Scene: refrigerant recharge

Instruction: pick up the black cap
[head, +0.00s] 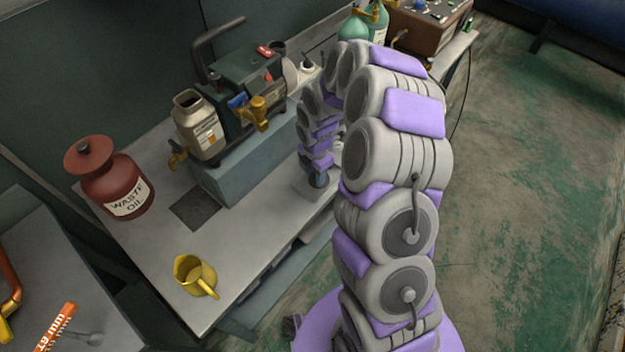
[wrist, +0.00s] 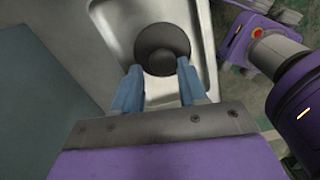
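The black cap (wrist: 163,49) shows in the wrist view as a dark round disc lying in a shallow metal tray (wrist: 204,67). My gripper (wrist: 158,80) has two blue fingers held apart, with a gap between them. The fingertips reach the near edge of the cap, one toward each side of it. I cannot tell whether they touch it. In the head view the arm reaches down to the bench, and the cap and fingers are hidden behind it or too small to make out.
A green pump (head: 247,88) with a metal can (head: 199,127) stands on the bench (head: 240,240). A red waste oil can (head: 112,182) and a yellow jug (head: 195,276) stand to the left. Green cylinders (head: 354,28) and a brown case (head: 428,22) are behind the arm.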

